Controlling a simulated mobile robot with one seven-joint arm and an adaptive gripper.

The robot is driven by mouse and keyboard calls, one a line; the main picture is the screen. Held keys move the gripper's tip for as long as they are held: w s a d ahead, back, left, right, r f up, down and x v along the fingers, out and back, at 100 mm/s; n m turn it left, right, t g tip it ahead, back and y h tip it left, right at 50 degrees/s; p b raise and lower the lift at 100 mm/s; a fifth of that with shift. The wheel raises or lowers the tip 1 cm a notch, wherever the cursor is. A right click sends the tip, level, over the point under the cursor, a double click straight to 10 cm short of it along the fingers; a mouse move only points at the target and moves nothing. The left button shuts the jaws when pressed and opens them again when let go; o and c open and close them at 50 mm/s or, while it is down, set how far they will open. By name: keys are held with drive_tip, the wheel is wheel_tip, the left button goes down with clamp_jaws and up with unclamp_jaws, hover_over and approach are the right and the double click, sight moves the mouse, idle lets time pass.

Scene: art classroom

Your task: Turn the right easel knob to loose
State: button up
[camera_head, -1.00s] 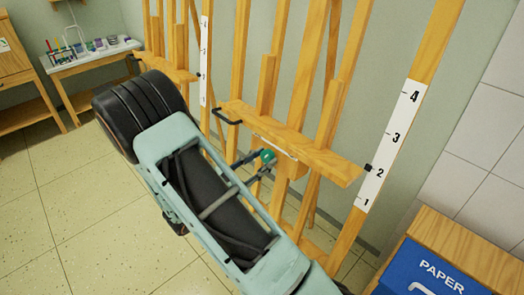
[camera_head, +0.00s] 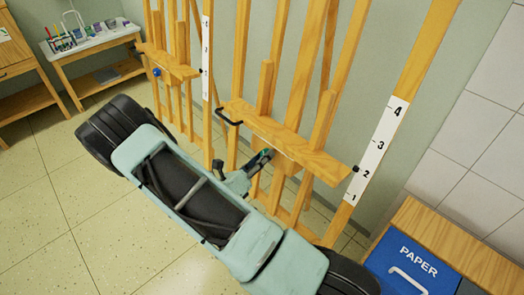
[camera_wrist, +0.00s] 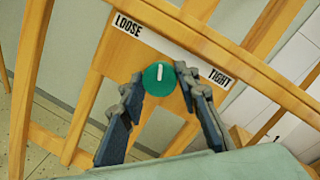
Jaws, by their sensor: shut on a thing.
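The right easel (camera_head: 300,152) stands in front of my arm. Its round green knob (camera_wrist: 152,85) has a white mark pointing up in the wrist view, between the LOOSE label (camera_wrist: 128,24) at upper left and the TIGHT label (camera_wrist: 219,77) at right. My gripper (camera_wrist: 160,72) is shut on the knob, one finger on each side. In the head view my gripper (camera_head: 259,163) is below the easel's ledge, and only a sliver of the knob (camera_head: 266,153) shows.
The left easel (camera_head: 170,62) has a blue knob (camera_head: 157,72). A blue PAPER bin (camera_head: 410,262) in a wooden cabinet stands at lower right. A side table (camera_head: 92,38) with art supplies is at upper left. Tiled floor lies open at left.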

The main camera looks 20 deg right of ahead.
drive_tip(key=shift+r+n+g+y+p, duration=0.15)
drive_tip(key=shift+n+y+p, duration=0.2)
drive_tip(key=shift+n+p, duration=1.3)
drive_tip(key=shift+r+n+g+y+p, duration=0.15)
drive_tip(key=shift+n+y+p, duration=0.2)
drive_tip(key=shift+n+p, duration=1.25)
drive_tip(key=shift+f+n+b, duration=0.15)
drive_tip(key=shift+n+b, duration=0.2)
drive_tip(key=shift+n, duration=0.3)
drive_tip(key=o, duration=1.2)
drive_tip(key=shift+c, duration=0.2)
drive_tip(key=v, duration=1.2)
